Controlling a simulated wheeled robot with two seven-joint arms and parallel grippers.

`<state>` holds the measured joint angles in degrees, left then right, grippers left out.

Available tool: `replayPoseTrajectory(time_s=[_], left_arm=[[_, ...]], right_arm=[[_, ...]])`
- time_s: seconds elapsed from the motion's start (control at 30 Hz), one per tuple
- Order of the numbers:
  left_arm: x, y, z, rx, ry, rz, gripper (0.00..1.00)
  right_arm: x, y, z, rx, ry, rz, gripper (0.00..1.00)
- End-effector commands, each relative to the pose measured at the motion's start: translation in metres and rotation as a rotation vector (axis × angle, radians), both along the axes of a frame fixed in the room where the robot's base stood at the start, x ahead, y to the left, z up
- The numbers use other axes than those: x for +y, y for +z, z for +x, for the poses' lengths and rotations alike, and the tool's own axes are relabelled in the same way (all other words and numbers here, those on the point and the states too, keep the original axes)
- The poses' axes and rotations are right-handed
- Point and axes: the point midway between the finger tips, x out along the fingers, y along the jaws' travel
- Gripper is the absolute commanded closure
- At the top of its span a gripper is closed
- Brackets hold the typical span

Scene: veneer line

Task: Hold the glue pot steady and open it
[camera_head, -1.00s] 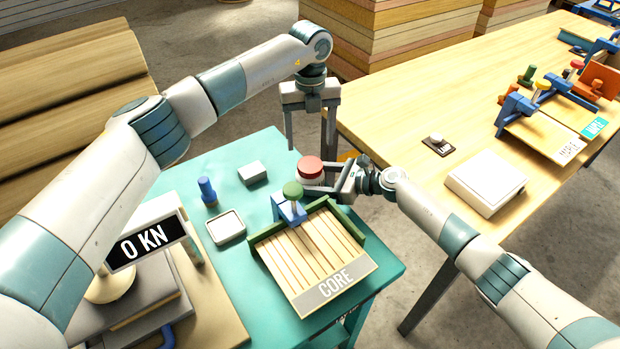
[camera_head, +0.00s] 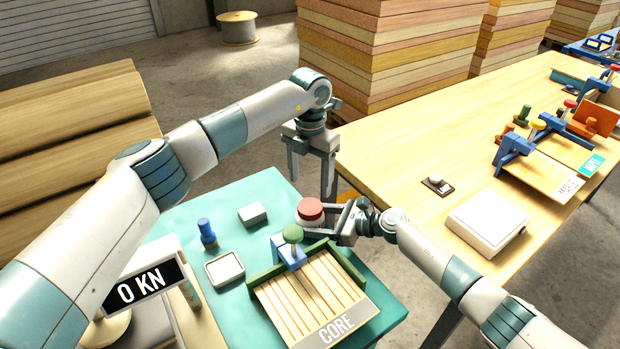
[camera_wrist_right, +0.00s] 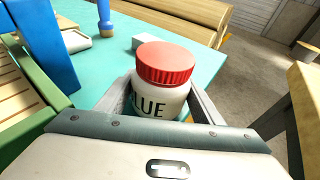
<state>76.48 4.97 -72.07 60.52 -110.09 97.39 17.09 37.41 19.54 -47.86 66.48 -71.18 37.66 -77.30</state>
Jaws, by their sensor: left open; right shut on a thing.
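The glue pot (camera_head: 311,212), white with a red lid (camera_wrist_right: 166,62), stands upright at the teal table's far right edge. The lid is on the pot. My right gripper (camera_head: 330,218) is shut around the pot's white body, with one finger on each side in the right wrist view (camera_wrist_right: 160,105). Part of the word on its label is hidden. My left gripper (camera_head: 311,190) is open and empty, fingers pointing down, beyond the pot in the head view and apart from it.
A green-edged tray (camera_head: 340,331) marked CORE, with a blue clamp (camera_head: 290,254), sits close in front of the pot. A blue stamp-like object (camera_head: 207,235), a grey block (camera_head: 252,214) and a small dish (camera_head: 224,268) stand to the left. A wooden table (camera_head: 400,150) lies right.

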Motion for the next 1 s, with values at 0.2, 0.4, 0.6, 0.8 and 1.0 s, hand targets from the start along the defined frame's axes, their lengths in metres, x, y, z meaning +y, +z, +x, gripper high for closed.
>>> replayPoseTrajectory(time_s=[0.2, 0.4, 0.6, 0.8, 1.0], left_arm=[[0.0002, 0.0000, 0.0001, 0.000, -0.325, 0.000, 0.33], [0.0002, 0.0000, 0.0002, -0.001, -0.627, 0.001, 0.33], [0.0002, -0.0001, 0.0002, 0.000, -0.930, 0.000, 0.33], [0.0002, 0.0000, 0.0000, 0.000, -1.232, 0.000, 0.33], [0.0002, 0.0001, 0.0001, -0.001, -1.535, 0.000, 0.33]], right_arm=[[-0.0001, 0.0000, 0.0000, 0.000, 0.000, 0.000, 1.00], [-0.0001, 0.0000, 0.0000, 0.000, 0.000, 0.000, 1.00], [-0.0002, -0.0001, 0.0000, 0.000, 0.000, 0.000, 1.00], [-0.0001, 0.0000, 0.0000, 0.000, 0.000, 0.000, 1.00], [-0.0001, 0.0000, 0.0000, 0.000, 0.000, 0.000, 1.00]])
